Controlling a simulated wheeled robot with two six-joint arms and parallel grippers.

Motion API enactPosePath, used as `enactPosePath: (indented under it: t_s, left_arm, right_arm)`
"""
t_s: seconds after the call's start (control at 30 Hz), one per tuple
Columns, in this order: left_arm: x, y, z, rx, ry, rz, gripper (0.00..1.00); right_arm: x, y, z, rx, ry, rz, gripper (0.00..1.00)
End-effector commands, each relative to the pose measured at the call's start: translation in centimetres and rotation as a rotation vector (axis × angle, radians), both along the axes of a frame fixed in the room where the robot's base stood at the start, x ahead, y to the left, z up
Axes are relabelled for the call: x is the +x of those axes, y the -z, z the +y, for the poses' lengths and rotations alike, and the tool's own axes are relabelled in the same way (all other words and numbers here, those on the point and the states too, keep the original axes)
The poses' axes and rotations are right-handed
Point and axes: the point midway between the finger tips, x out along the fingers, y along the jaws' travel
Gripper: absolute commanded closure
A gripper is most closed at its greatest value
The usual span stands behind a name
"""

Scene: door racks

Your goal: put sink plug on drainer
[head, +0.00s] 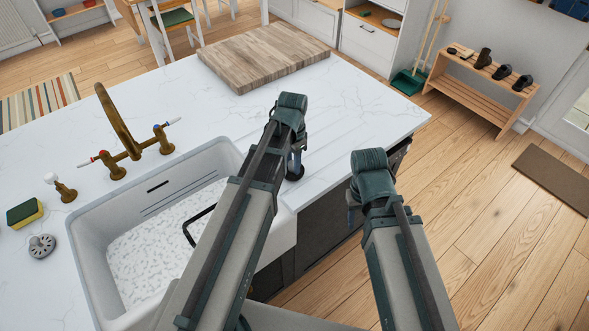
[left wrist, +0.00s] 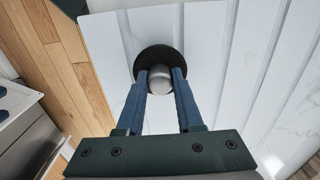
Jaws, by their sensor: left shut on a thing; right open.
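The sink plug is a black disc with a grey rounded knob (left wrist: 160,78). It shows between the blue fingers of my left gripper in the left wrist view, which are shut on the knob. In the head view the dark plug (head: 294,173) is just below my left gripper (head: 296,160). The drainer is the grooved white worktop (head: 335,126) right of the sink; its grooves (left wrist: 225,60) run behind the plug. The plug is over the drainer near its front edge; I cannot tell whether it touches. My right gripper (head: 352,200) is open, before the worktop's front edge, partly hidden by its arm.
The white sink (head: 90,262) is left of my left arm. A brass tap (head: 120,125), a yellow-green sponge (head: 24,213) and a grey strainer (head: 41,246) are around it. A wooden board (head: 262,57) lies at the back. The drainer's right part is clear.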

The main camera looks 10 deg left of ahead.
Motion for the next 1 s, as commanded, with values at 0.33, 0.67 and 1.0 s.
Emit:
enactPosePath:
  t_s: [0.33,0.67,1.0]
  left_arm:
    - [0.00,0.91,0.23,0.000,0.001,0.000,1.00]
    - [-0.01,1.14,0.22,0.000,0.001,0.000,0.35]
    - [-0.01,0.96,0.22,0.000,0.001,0.000,0.35]
  right_arm:
    - [0.00,0.92,0.00,0.000,0.000,0.000,0.50]
    - [0.00,1.14,0.00,0.000,0.000,0.000,0.50]
    - [0.00,0.96,0.00,0.000,0.000,0.000,0.50]
